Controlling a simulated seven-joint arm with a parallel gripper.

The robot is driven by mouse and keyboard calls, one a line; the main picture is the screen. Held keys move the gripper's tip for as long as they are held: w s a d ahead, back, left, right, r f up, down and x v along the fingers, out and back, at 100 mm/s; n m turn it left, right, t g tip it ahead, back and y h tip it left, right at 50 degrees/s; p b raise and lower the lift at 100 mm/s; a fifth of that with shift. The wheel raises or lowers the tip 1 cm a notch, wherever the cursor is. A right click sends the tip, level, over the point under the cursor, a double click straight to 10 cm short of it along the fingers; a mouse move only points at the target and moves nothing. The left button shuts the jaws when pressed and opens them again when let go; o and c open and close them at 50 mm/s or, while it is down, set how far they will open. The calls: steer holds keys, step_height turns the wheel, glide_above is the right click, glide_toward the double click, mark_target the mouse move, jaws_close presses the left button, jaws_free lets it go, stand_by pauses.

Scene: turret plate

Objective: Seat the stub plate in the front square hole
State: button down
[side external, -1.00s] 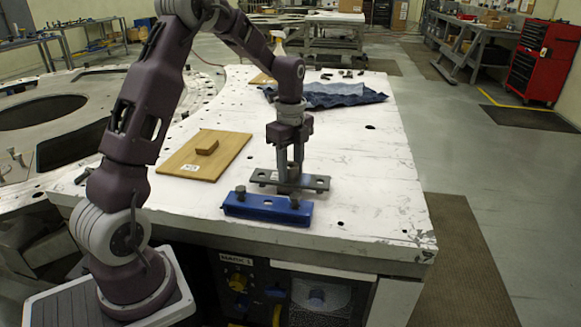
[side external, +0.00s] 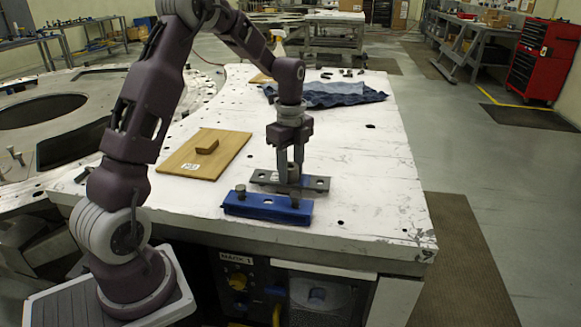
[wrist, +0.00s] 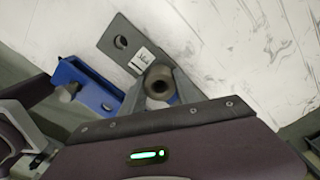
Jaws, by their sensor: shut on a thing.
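The stub plate is a flat grey plate (side external: 318,183) with a hole toward each end and a round upright stub in the middle. My gripper (side external: 291,175) points straight down and is shut on the stub. In the wrist view the plate (wrist: 119,36) shows a white label beside the dark hollow stub (wrist: 159,81). A blue block (side external: 250,209) lies just in front of the plate, with a small light hole in its top and a dark post near each end. I cannot tell whether the plate touches the table. In the wrist view my gripper hides part of the blue block (wrist: 97,91).
A wooden board (side external: 222,160) with a small wooden block (side external: 207,146) on it lies to the left. A crumpled blue cloth (side external: 335,95) and small dark parts lie farther back. The white table (side external: 375,190) is clear to the right, up to its edge.

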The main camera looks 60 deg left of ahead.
steer(key=shift+f, duration=0.8)
stand_by(0.9)
steer(key=c, duration=0.8)
jaws_free()
steer(key=shift+o, duration=0.2)
steer(key=shift+o, duration=1.3)
steer(key=shift+r, duration=3.5)
